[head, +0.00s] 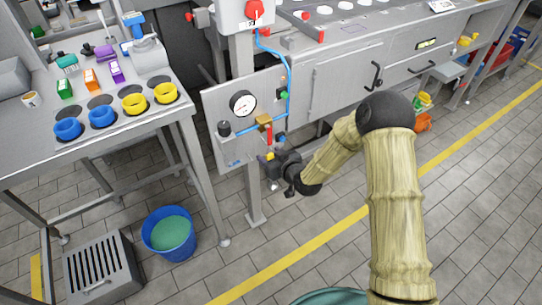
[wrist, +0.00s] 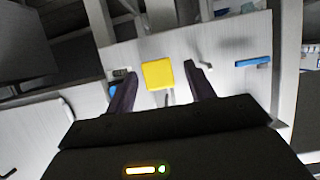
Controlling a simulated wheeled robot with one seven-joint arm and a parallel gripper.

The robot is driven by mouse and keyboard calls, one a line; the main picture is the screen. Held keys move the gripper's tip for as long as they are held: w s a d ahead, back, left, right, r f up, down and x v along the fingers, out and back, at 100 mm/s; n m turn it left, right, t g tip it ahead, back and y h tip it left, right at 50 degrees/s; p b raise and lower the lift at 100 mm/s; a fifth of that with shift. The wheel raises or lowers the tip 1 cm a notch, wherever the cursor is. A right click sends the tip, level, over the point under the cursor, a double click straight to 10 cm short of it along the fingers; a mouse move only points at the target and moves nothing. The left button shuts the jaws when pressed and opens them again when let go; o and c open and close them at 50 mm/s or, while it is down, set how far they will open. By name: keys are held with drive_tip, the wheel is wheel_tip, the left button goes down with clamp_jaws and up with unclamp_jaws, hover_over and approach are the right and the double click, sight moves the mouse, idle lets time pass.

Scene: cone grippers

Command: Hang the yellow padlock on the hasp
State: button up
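The yellow padlock (wrist: 158,74) shows as a yellow block between my two fingers in the wrist view, with a visible gap on each side. In the head view a small yellow patch (head: 270,156) shows at my gripper's tip, in front of the lower right of the grey panel. My gripper (wrist: 160,72) is open around the padlock; I cannot tell its depth from the fingertips. My gripper (head: 272,170) is mostly dark in the head view. I cannot make out the padlock's shackle or the hasp clearly.
The grey panel (head: 216,104) carries a round gauge (head: 243,103), a brass-coloured fitting (head: 263,121) and a blue hose (head: 289,83). A table with blue and yellow rings (head: 134,102) stands to the left. A blue bucket (head: 168,242) stands on the floor below.

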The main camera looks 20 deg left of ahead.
drive_tip(key=shift+d, duration=0.1)
drive_tip(key=p+v, duration=0.2)
drive_tip(key=v, duration=1.5)
drive_tip(key=shift+r, duration=0.2)
drive_tip(key=shift+s, duration=0.1)
drive_tip(key=d+r+m+g+h, duration=0.15)
drive_tip(key=d+h, duration=0.25)
drive_tip(key=d, duration=0.4)
drive_tip(key=d+r+m+g+h, duration=0.1)
drive_tip(key=d+r+m+h, duration=0.2)
drive_tip(key=d, duration=0.4)
drive_tip(key=s+d+r+m+g+h, duration=0.3)
drive_tip(key=s+d+r+m+g, duration=0.15)
drive_tip(key=s+d, duration=0.5)
wheel_tip(320, 180, up, 27)
drive_tip(key=s+a+p, duration=0.1)
drive_tip(key=p, duration=2.5)
drive_tip(key=shift+s+a+m+t, duration=0.25)
drive_tip(key=shift+a+m+t, duration=0.05)
drive_tip(key=shift+m+t, duration=0.1)
drive_tip(key=shift+c, duration=0.4)
